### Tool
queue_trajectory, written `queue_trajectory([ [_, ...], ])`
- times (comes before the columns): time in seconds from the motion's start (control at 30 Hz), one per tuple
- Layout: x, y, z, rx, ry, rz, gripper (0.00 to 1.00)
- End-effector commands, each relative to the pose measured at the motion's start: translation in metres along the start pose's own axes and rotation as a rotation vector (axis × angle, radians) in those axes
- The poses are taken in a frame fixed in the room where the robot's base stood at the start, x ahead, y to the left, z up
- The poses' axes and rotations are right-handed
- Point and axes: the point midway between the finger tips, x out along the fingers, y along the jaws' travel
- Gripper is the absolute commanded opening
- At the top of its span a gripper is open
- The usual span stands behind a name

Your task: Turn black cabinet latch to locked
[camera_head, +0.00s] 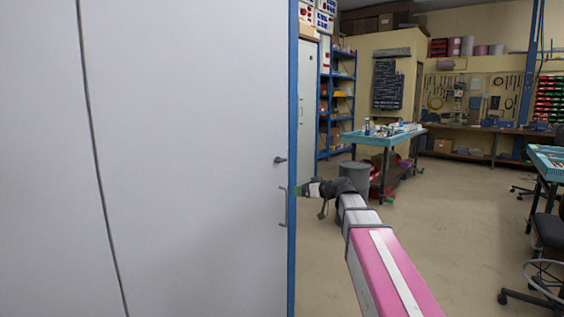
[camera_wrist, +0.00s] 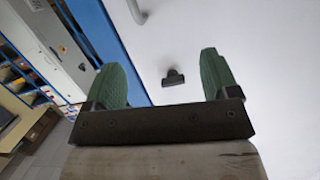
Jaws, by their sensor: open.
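The black cabinet latch (camera_head: 280,160) is a small dark knob on the white cabinet door (camera_head: 210,120), near its blue right edge, above a grey pull handle (camera_head: 283,207). In the wrist view the latch (camera_wrist: 173,77) lies beyond and between my two green fingertips, on the white surface. My gripper (camera_head: 303,190) is just right of the door edge, lower than the latch in the head view. In the wrist view my gripper (camera_wrist: 170,75) is open and empty, with its fingers wide apart and the latch not touched. The pull handle (camera_wrist: 136,11) is partly cut off at the top.
The blue cabinet edge (camera_head: 292,120) runs vertically close to my gripper. A teal-topped workbench (camera_head: 385,136), a grey bin (camera_head: 354,175) and blue shelves (camera_head: 338,100) stand farther back. The floor right of the cabinet is mostly free.

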Motion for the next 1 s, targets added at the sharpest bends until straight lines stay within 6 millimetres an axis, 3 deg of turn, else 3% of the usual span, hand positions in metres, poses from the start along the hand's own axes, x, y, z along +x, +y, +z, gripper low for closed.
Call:
queue_trajectory([
  [0.03, 0.001, 0.002, -0.029, -0.036, 0.06, -0.006, 0.81],
  [0.1, -0.001, 0.001, -0.058, -0.075, 0.129, -0.01, 0.81],
  [0.2, -0.004, -0.001, -0.086, -0.113, 0.199, -0.011, 0.81],
  [0.3, -0.005, -0.002, -0.101, -0.134, 0.234, -0.01, 0.81],
  [0.47, 0.006, -0.003, -0.108, -0.141, 0.245, -0.012, 0.81],
  [1.0, 0.088, -0.004, -0.127, -0.138, 0.243, -0.011, 0.81],
])
